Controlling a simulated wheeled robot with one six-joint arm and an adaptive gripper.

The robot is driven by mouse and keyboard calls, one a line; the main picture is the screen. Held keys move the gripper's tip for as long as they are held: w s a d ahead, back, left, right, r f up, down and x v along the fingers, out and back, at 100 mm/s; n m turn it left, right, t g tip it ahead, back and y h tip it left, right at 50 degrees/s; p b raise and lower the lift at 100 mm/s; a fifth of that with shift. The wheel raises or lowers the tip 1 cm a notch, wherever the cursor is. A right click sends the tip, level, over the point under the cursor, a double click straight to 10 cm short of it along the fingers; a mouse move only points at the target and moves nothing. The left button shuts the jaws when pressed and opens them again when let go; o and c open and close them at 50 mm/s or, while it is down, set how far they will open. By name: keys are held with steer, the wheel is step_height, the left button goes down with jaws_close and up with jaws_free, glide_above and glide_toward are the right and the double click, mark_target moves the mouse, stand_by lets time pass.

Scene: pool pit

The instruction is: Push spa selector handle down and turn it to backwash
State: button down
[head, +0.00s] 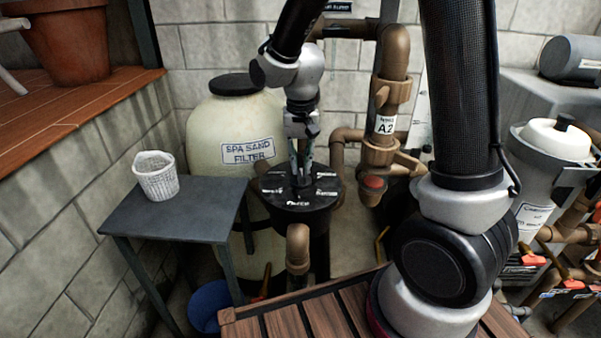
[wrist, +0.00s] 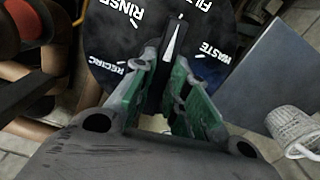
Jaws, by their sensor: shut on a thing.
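The spa selector valve has a round black top (head: 325,198) with white labels, in front of the spa sand filter. In the wrist view its dial (wrist: 150,32) shows RINSE, WASTE, RECIRC and a cut-off label starting with FI. The backwash label is not readable. I cannot tell whether the handle is pressed down.
The cream spa sand filter (head: 205,150) stands behind the valve. A grey table (head: 205,205) with a white basket (head: 157,180) is at left. Brown pipes (head: 390,100) rise close on the right. A blue bucket (head: 207,303) and a wooden slatted surface (head: 300,322) are lower down.

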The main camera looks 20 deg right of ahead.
steer(key=n, duration=0.5)
steer(key=shift+n, duration=0.4)
steer(key=n, duration=0.4)
steer(key=shift+n, duration=0.3)
steer(key=c, duration=1.3)
jaws_free()
step_height(320, 180, up, 7)
